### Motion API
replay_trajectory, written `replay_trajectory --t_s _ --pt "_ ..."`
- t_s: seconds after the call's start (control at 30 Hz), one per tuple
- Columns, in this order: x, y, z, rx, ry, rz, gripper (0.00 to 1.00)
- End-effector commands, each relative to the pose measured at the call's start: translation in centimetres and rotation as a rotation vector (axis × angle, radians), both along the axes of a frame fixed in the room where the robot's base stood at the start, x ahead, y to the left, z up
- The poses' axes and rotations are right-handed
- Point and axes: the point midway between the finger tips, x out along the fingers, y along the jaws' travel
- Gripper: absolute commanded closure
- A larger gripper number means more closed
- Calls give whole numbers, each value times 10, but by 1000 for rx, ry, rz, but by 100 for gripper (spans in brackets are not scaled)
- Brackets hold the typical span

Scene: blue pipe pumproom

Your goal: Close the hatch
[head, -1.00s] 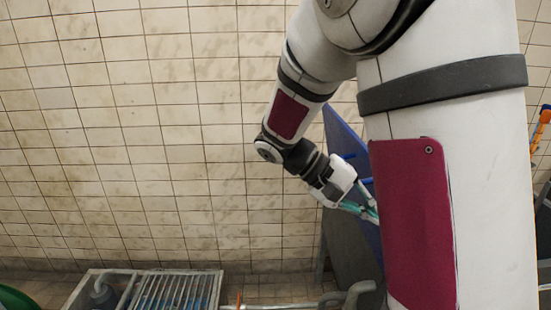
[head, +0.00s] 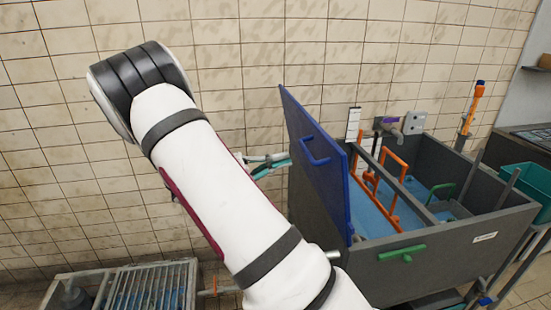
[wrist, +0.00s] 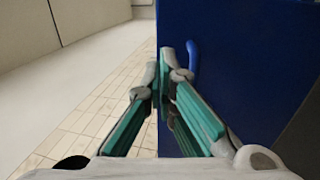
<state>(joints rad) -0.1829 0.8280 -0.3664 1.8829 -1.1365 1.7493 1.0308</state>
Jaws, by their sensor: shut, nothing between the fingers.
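The hatch (head: 318,170) is a dark blue panel with a blue handle (head: 315,150) on its outer face. It stands open, steeply raised and leaning left, at the left side of a grey tank (head: 440,262). My gripper (head: 287,160), with teal fingers, is to the left of the hatch, on the handle side, partly hidden by my arm. In the wrist view, my gripper (wrist: 163,72) is shut and empty, with the hatch (wrist: 250,75) filling the right side. The handle (wrist: 192,55) shows just beyond the fingertips; whether they touch the hatch I cannot tell.
The tank holds blue areas and orange handles (head: 385,190); a green handle (head: 402,253) is on its front. A metal grate (head: 140,285) stands low at left. A tiled wall (head: 230,60) is behind. A teal bin (head: 525,185) is at right.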

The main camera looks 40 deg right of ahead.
Motion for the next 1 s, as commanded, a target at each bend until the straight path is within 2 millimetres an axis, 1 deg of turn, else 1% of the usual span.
replay_trajectory --t_s 0.03,0.3,0.5,0.7,1.0 --pt "-9 -9 5 0 1 -5 100" --pt "-36 -53 15 3 1 -5 100" --pt "-48 -74 20 1 0 -2 100" --pt "-51 -82 20 2 0 -1 100" --pt "-51 -82 20 2 0 -1 100"
